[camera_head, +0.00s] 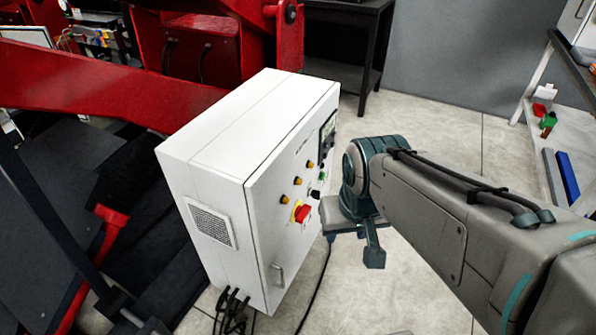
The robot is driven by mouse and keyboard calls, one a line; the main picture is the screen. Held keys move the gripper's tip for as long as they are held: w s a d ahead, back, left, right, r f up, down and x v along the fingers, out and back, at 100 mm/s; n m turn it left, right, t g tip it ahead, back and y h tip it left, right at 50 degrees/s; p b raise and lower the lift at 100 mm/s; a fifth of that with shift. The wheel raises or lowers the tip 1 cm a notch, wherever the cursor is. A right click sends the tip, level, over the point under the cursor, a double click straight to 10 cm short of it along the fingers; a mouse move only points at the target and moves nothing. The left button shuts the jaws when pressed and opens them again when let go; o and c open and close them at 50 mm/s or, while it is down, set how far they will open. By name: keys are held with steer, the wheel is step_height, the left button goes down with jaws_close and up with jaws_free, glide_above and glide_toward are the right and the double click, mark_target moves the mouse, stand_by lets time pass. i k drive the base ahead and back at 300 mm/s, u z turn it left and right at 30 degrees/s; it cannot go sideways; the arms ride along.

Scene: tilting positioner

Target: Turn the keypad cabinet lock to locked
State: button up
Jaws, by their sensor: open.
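A white control cabinet (205,140) stands in the middle of the head view. Its front face points right and is seen at a steep angle. The face carries a dark display panel (328,133), several small yellow-orange knobs, a small black knob or switch (316,194) and a red-and-yellow rotary switch (301,212). A metal handle (278,274) sits low on the face. I cannot tell which part is the keypad lock or how it is set. My gripper (355,235) is open to the right of the cabinet face. It appears apart from the face and empty.
A large red machine frame (110,88) stands behind and left of the cabinet. Black cables (235,305) hang from the cabinet's bottom. A black table (350,50) stands at the back, and a shelf (560,130) with parts stands at right. The pale tiled floor between is clear.

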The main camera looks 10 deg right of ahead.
mark_target(315, 195)
steer(key=z, duration=0.55)
steer(key=k, duration=0.5)
steer(key=z, duration=0.35)
steer(key=i, duration=0.85)
steer(key=u, duration=1.1)
steer(key=i, duration=0.3)
steer(key=u, duration=0.35)
